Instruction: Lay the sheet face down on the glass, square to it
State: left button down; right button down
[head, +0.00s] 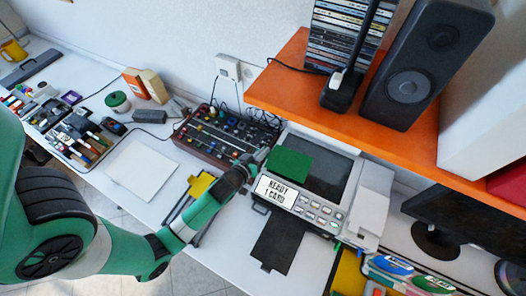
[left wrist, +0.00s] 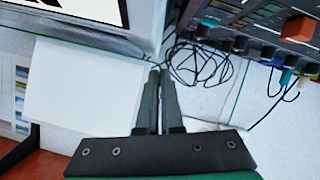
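The sheet (head: 289,163) shows its green side in the head view, over the left part of the scanner glass (head: 330,176). In the left wrist view the sheet (left wrist: 80,88) shows a plain white side, with one edge reaching my fingers. My left gripper (head: 262,154) is at the scanner's left side. In the left wrist view its fingers (left wrist: 160,82) are close together on the sheet's edge. I cannot tell how high the sheet is above the glass. The scanner's display (head: 277,191) reads "READY 1 CARD". My right gripper is not in view.
An orange shelf (head: 300,66) with a black speaker (head: 412,95) and a stack of discs overhangs behind the scanner. A mixer (head: 222,137) with loose cables stands to the left. A white paper (head: 142,168) lies on the desk. A dark flat shape (head: 277,240) lies in front.

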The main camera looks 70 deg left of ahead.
pick_arm(q)
jog(key=shift+f+b, duration=0.55)
jog(key=shift+f, duration=0.05)
dwell(0.3)
jog(key=c, duration=1)
grip_release()
jog(key=p+v, duration=0.1)
jog(key=v, duration=1)
jog(key=shift+s+r, duration=0.2)
jog(key=shift+d, duration=0.15)
